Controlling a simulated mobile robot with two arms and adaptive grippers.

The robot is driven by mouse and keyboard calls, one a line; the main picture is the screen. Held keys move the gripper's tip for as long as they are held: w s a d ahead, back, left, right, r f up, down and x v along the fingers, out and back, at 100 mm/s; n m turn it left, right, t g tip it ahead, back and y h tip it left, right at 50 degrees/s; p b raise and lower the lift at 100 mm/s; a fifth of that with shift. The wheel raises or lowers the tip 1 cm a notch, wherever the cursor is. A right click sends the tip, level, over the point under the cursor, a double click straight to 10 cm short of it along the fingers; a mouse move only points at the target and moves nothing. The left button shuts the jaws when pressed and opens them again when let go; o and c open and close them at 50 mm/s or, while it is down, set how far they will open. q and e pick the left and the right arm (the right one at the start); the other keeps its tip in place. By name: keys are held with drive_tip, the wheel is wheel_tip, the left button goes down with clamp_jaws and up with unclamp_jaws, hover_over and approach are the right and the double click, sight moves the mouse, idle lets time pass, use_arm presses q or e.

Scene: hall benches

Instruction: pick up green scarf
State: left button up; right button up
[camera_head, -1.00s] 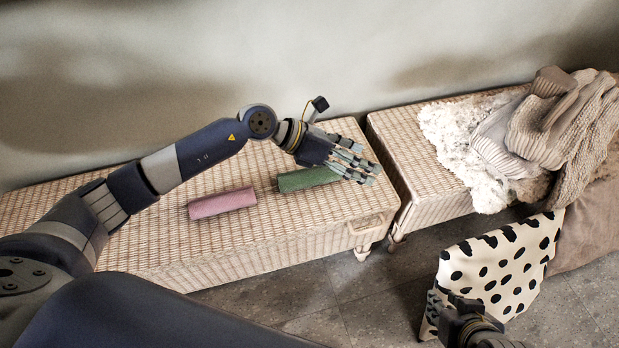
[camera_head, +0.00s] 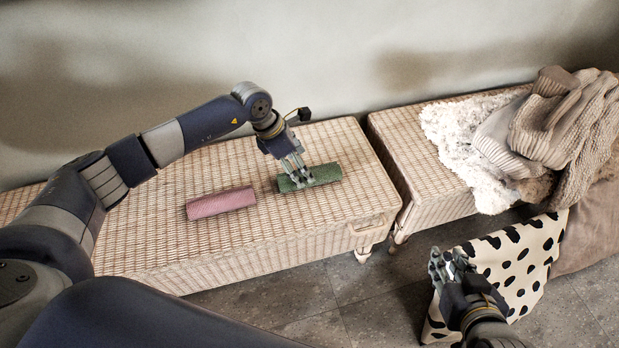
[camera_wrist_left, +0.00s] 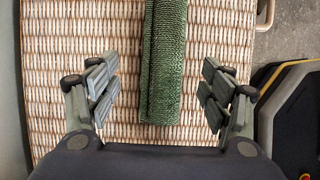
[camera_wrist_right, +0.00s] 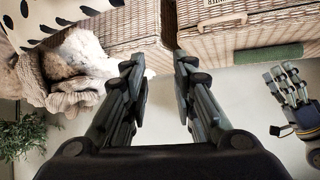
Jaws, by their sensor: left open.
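The green scarf (camera_head: 322,175) is a rolled textured cylinder lying on the left wicker bench. My left gripper (camera_head: 296,177) points down over the scarf's left half and hides part of it in the head view. In the left wrist view the scarf (camera_wrist_left: 163,70) runs between the two open finger pairs (camera_wrist_left: 158,95), with gaps on both sides. The scarf also shows in the right wrist view (camera_wrist_right: 268,54). My right gripper (camera_head: 447,268) is off the benches at the lower right, in front of a spotted cloth. In its own view its fingers (camera_wrist_right: 160,85) stand apart with nothing between them.
A pink roll (camera_head: 221,203) lies left of the green scarf on the wicker bench (camera_head: 240,245). A second bench (camera_head: 425,190) at the right carries a white fluffy throw (camera_head: 455,135) and knitted blankets (camera_head: 565,120). A spotted cloth (camera_head: 520,262) hangs in front. Bare floor lies before the benches.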

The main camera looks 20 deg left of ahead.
sight(329, 172)
use_arm(q)
drive_tip(key=x, duration=0.1)
drive_tip(key=b+x, duration=0.1)
drive_tip(key=x, duration=0.3)
drive_tip(key=shift+s+d, duration=0.25)
use_arm(e)
drive_tip(key=w+a+r+t+y, duration=0.1)
drive_tip(key=w+a+r+t, duration=0.1)
drive_tip(key=w+r+t, duration=0.2)
wheel_tip(329, 172, up, 3)
drive_tip(key=shift+w+f, duration=0.15)
drive_tip(key=shift+f, duration=0.05)
use_arm(q)
drive_tip(key=c, duration=1.2)
